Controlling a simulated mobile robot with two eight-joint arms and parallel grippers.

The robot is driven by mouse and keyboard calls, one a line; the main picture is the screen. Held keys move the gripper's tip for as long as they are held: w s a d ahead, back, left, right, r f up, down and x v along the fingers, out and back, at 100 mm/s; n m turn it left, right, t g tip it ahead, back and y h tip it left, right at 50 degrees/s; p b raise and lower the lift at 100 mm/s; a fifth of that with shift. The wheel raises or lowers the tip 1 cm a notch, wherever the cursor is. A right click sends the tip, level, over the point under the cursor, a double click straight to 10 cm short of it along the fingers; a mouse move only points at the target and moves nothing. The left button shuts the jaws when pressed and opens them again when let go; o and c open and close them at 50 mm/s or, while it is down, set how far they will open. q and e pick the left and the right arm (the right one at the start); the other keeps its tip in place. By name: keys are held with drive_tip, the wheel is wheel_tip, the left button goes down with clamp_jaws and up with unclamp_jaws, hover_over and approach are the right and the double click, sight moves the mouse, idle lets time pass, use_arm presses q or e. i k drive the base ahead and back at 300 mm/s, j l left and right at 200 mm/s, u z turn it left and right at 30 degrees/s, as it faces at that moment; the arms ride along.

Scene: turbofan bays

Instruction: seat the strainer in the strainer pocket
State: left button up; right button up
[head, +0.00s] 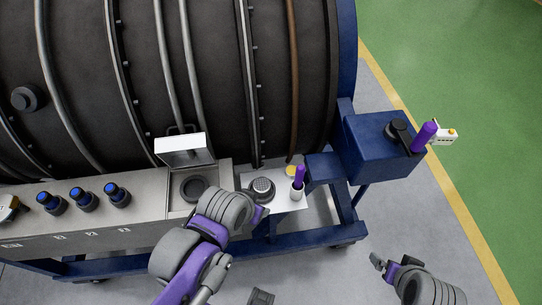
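The strainer seems to be the round grey piece with a meshed top (262,186), sitting on a small white shelf (290,204). The strainer pocket seems to be the dark round recess (194,188) in the metal bench left of it, under a raised lid (184,150). My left gripper (262,211) is just in front of the strainer, largely hidden by its own wrist. I cannot tell whether it touches the strainer or how its fingers stand. My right gripper (383,265) is at the lower right over the floor, empty, its fingers apart.
A purple-handled tool stands in a white cup (297,192) right of the strainer. A yellow round piece (291,171) lies behind it. Several blue-capped knobs (83,199) line the bench at left. A blue box (380,148) stands at right. The engine casing (220,80) rises behind.

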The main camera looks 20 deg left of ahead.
sight(156, 202)
drive_tip(key=k+j+u, duration=0.1)
drive_tip(key=u, duration=2.5)
drive_tip(key=z, duration=1.75)
drive_tip(key=j+z, duration=0.2)
drive_tip(key=z, duration=0.25)
drive_tip(key=k+j+z, duration=0.15)
drive_tip(key=z, duration=0.25)
